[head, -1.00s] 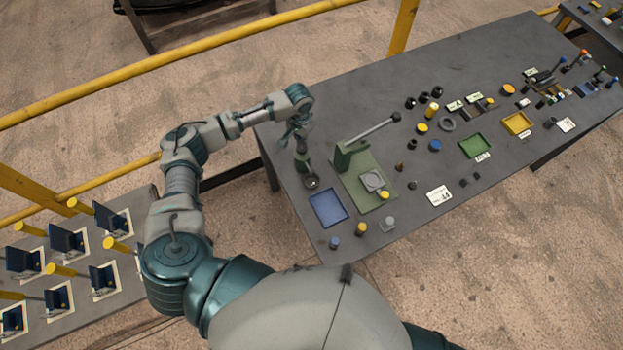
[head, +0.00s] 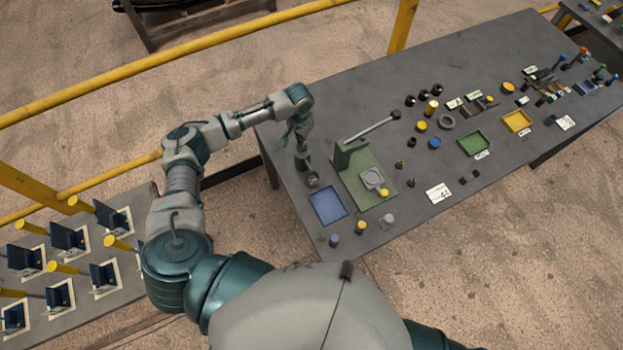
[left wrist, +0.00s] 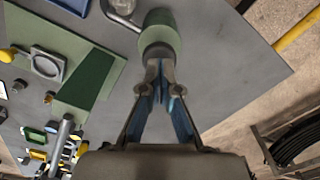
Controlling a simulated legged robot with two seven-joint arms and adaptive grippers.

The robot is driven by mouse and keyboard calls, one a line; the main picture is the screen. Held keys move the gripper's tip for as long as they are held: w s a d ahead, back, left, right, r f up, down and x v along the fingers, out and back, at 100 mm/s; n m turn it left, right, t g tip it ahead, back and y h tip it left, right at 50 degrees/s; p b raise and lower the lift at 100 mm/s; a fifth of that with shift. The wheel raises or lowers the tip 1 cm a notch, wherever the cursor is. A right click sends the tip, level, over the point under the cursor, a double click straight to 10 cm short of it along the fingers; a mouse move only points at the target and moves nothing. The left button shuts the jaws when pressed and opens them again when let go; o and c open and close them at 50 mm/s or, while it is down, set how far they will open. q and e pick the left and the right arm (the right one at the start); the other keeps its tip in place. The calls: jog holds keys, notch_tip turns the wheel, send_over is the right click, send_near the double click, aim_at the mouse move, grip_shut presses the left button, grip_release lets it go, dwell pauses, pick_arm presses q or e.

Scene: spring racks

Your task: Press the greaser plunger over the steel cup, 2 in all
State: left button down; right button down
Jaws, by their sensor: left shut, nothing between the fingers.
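The greaser (head: 302,161) is a green upright cylinder near the table's left edge. In the left wrist view its round top (left wrist: 160,38) lies just beyond my fingertips; whether they touch it I cannot tell. The steel cup (head: 312,180) sits close beside its base, and part of it shows at the top of the left wrist view (left wrist: 122,8). My left gripper (head: 298,138) points down over the greaser. In the left wrist view its fingers (left wrist: 159,68) come together, shut and empty. The plunger itself is not clearly distinguishable. My right gripper is out of view.
A green press with a long lever (head: 368,131) stands right of the greaser on a green base plate (head: 357,187). A blue tray (head: 327,207) lies in front. Small parts and trays spread rightward. The table behind the greaser is clear. A yellow rail (head: 180,62) runs behind.

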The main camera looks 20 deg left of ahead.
pick_arm(q)
jog(key=shift+f, duration=1.25)
jog(key=shift+r, duration=0.1)
jog(key=shift+r+p, duration=1.7)
jog(key=shift+p, duration=0.65)
jog(key=shift+r, duration=3)
